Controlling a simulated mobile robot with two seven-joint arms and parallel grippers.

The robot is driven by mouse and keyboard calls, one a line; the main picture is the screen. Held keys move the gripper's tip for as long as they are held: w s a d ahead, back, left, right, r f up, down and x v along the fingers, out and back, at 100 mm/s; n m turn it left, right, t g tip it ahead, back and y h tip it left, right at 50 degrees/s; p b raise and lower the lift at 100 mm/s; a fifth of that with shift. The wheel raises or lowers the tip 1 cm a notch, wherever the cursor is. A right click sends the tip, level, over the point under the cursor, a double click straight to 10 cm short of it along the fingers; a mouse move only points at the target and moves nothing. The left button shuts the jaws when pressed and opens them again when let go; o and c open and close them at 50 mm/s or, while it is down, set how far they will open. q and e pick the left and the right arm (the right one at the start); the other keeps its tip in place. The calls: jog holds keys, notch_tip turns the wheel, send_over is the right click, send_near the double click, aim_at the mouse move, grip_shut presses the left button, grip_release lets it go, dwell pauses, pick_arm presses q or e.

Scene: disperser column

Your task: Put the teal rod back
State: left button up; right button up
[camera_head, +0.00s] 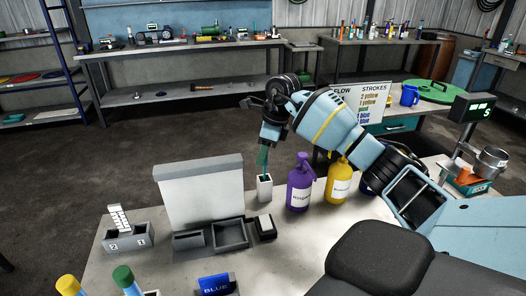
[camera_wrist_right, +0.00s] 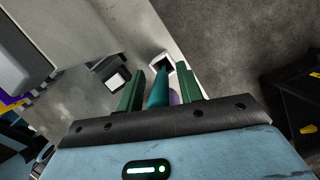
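The teal rod (camera_wrist_right: 159,90) stands between the two green fingers of my right gripper (camera_wrist_right: 160,92) in the wrist view. Gaps show on both sides of it, so the fingers look open around the rod and not closed on it. The rod's far end is at the square opening of a white holder (camera_wrist_right: 164,62). In the head view my right gripper (camera_head: 263,158) points down just above this white holder (camera_head: 264,188). How deep the rod sits in it cannot be told. My left gripper is not in view.
A purple bottle (camera_head: 300,185) and a yellow bottle (camera_head: 339,180) stand right of the holder. A white upright panel (camera_head: 200,190), grey trays (camera_head: 229,234) and a small black-and-white block (camera_head: 264,226) are to its left and front. A strokes sign (camera_head: 365,102) stands behind.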

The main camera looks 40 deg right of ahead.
jog(key=v, duration=1.2)
jog(key=shift+r, duration=0.15)
jog(key=shift+a, duration=0.1)
dwell(0.4)
